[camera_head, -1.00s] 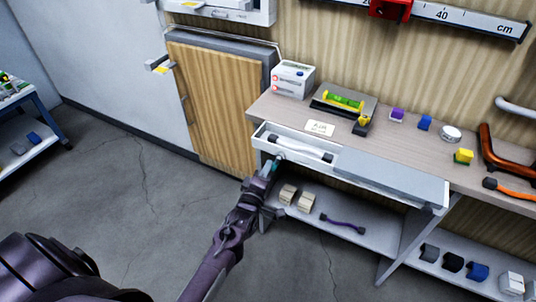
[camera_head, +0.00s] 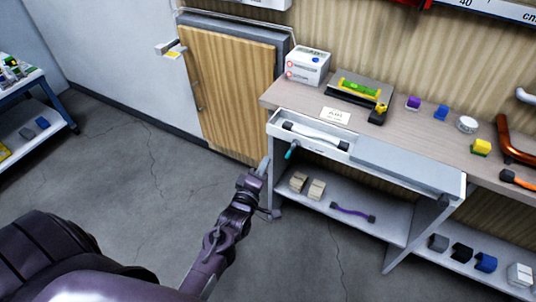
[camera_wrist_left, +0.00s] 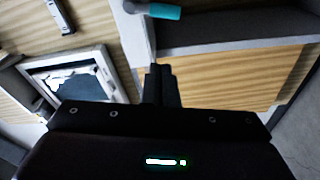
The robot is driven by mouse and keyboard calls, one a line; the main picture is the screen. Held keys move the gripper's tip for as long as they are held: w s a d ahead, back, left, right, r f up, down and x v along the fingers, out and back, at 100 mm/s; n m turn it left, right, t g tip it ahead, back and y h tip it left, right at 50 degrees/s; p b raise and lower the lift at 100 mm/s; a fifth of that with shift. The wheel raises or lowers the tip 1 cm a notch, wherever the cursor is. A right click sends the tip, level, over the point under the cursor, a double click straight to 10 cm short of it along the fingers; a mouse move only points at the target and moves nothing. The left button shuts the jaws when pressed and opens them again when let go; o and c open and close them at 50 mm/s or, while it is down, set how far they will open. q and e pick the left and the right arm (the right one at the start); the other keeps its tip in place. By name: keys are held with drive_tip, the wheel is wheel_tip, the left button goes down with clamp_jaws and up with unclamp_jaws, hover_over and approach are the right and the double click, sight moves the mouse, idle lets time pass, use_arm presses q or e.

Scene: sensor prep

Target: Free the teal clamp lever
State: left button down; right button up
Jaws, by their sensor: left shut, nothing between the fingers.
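The teal clamp lever (camera_head: 291,151) sticks out under the left end of the white tray (camera_head: 272,130) at the bench's front edge. It slants down to the left from a grey mount. In the left wrist view the teal lever (camera_wrist_left: 163,11) shows at the top edge, beyond the fingertips. My left gripper (camera_head: 264,165) is shut and empty, a little below and left of the lever, apart from it. Its closed fingers also show in the left wrist view (camera_wrist_left: 160,84). My right gripper is not in view.
A white bar with dark ends (camera_head: 316,135) lies in the tray. A grey cover (camera_head: 405,165) spans the tray's right part. The lower shelf (camera_head: 385,220) holds beige blocks (camera_head: 307,186) and a purple bar (camera_head: 352,213). The floor left of my arm is clear.

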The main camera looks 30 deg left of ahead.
use_arm(q)
drive_tip(key=shift+s+a+f, duration=0.1)
drive_tip(key=shift+s, duration=1.35)
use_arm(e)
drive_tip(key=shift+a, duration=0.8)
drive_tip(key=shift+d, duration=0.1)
